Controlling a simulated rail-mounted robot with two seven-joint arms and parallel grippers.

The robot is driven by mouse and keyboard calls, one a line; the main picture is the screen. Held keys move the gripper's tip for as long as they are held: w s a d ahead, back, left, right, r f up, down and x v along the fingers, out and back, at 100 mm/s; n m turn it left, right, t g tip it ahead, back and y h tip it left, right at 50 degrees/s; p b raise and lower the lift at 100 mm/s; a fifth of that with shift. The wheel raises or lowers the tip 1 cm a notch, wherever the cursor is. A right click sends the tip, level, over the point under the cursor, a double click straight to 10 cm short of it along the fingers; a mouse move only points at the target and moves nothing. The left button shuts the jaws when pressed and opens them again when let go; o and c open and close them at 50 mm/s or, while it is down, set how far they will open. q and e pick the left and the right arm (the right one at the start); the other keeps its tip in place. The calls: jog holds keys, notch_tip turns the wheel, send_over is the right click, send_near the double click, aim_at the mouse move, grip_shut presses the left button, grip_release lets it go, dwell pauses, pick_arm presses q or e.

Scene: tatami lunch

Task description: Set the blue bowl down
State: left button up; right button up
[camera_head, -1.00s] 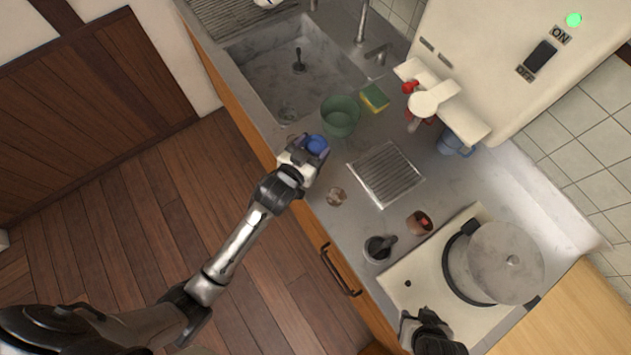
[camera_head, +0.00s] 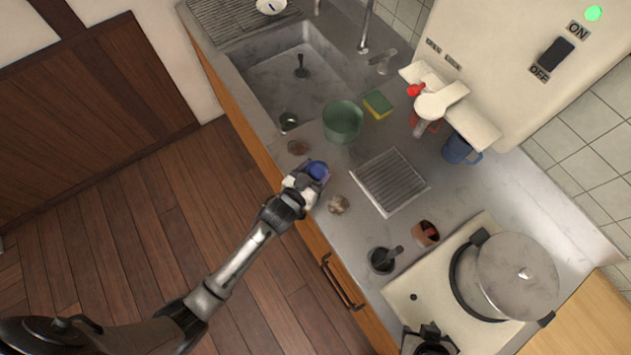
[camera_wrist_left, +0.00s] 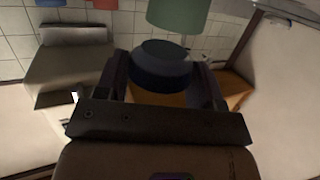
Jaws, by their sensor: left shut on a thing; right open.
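The small blue bowl (camera_head: 317,171) is at the front edge of the grey counter in the head view, below the green bowl. My left gripper (camera_head: 308,178) is shut on it. In the left wrist view the blue bowl (camera_wrist_left: 162,66) sits between the two dark fingers and looks dark blue. I cannot tell whether its underside touches the counter.
The green bowl (camera_head: 343,121) and a sponge (camera_head: 378,105) stand by the sink (camera_head: 300,75). A drain rack (camera_head: 390,181), a small brown item (camera_head: 338,204), a black mortar (camera_head: 382,260), a brown cup (camera_head: 426,233) and a lidded pot (camera_head: 515,275) lie to the right. A blue mug (camera_head: 461,149) stands behind.

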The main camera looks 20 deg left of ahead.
pick_arm(q)
jog(key=shift+f, duration=2.8)
jog(key=shift+f+b, duration=0.35)
jog(key=shift+b, duration=0.05)
jog(key=o, duration=0.9)
jog(key=shift+r, duration=0.1)
